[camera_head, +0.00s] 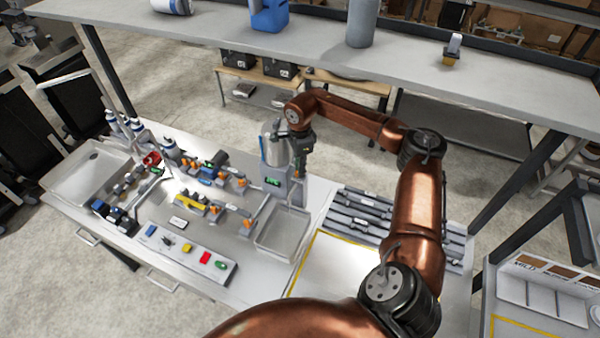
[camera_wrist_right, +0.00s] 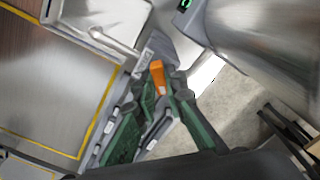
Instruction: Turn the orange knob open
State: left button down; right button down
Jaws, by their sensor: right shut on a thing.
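The orange knob (camera_wrist_right: 157,76) shows in the right wrist view between the green-padded fingers of my right gripper (camera_wrist_right: 161,88), which is shut on it. In the head view my right gripper (camera_head: 298,163) points down at the front of the dispenser (camera_head: 283,190), a grey stand with a metal tank and a small green display. There the gripper mostly hides the knob. The knob's exact turn angle is hard to tell. My left gripper is not in view.
A grey drip tray (camera_head: 283,236) stands in front of the dispenser. Smaller valves with orange handles (camera_head: 247,223) and a button panel (camera_head: 190,250) are to the left. A rack of dark bars (camera_head: 362,212) lies to the right. An overhead shelf (camera_head: 310,50) crosses behind.

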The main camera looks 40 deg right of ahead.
jog(key=n+b, duration=0.1)
jog(key=n, duration=0.3)
jog(key=shift+f+n+b, duration=0.1)
jog(key=shift+n+b, duration=0.2)
jog(key=shift+b, duration=0.1)
jog(key=n+b, duration=0.1)
jog(key=n, duration=0.3)
jog(key=shift+n, duration=0.3)
jog(key=c, duration=2)
grip_release()
notch_tip(320, 180, up, 12)
jog(key=shift+r, duration=0.1)
jog(key=shift+a, duration=0.1)
